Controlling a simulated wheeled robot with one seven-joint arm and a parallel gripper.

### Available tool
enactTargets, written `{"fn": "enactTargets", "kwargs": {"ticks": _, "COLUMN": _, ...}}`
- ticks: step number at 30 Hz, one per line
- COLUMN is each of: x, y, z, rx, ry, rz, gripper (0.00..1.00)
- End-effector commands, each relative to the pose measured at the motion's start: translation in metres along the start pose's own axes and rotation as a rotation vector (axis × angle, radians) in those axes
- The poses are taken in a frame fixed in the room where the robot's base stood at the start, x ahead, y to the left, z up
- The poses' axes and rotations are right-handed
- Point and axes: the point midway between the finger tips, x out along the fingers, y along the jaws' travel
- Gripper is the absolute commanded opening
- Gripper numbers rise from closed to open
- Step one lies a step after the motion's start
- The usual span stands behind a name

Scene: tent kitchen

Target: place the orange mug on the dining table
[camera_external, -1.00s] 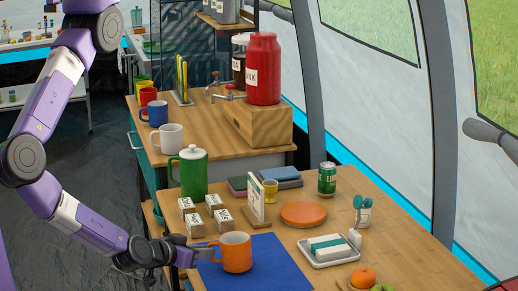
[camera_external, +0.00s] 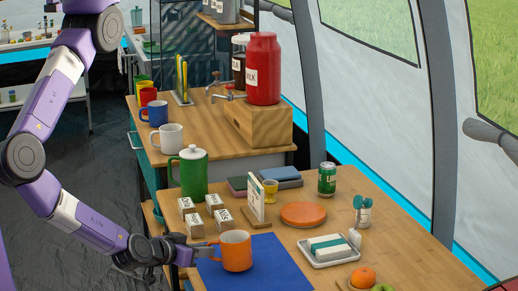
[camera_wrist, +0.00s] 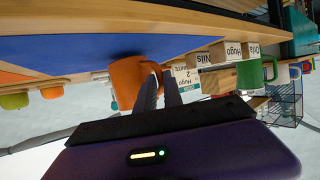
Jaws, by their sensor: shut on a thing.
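The orange mug (camera_external: 236,252) is upright at the near left of the dining table (camera_external: 345,205), over the blue mat (camera_external: 262,273). Its base looks on or very close to the mat; I cannot tell if it bears on it. My gripper (camera_external: 207,250) reaches in from the left, shut on the mug's handle. In the wrist view, which is upside down, the fingers (camera_wrist: 160,92) close on the handle side of the orange mug (camera_wrist: 127,82), and the blue mat (camera_wrist: 90,48) shows beside its base.
Several name blocks (camera_external: 195,223), a green pot (camera_external: 194,172) and a standing card (camera_external: 256,200) are behind the mug. An orange plate (camera_external: 303,214), a white tray (camera_external: 328,250) and fruit (camera_external: 362,277) lie to the right. The mat's right part is clear.

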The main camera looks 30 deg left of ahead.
Motion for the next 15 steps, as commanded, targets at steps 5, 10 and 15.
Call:
{"fn": "enactTargets", "kwargs": {"ticks": 5, "x": -0.008, "y": 0.001, "z": -0.019, "rx": -0.002, "ry": 0.001, "rz": -0.002, "gripper": 0.00}}
{"fn": "enactTargets", "kwargs": {"ticks": 10, "x": -0.025, "y": 0.002, "z": -0.058, "rx": -0.004, "ry": 0.001, "rz": -0.003, "gripper": 0.00}}
{"fn": "enactTargets", "kwargs": {"ticks": 15, "x": -0.044, "y": 0.004, "z": -0.103, "rx": -0.004, "ry": 0.000, "rz": -0.002, "gripper": 0.00}}
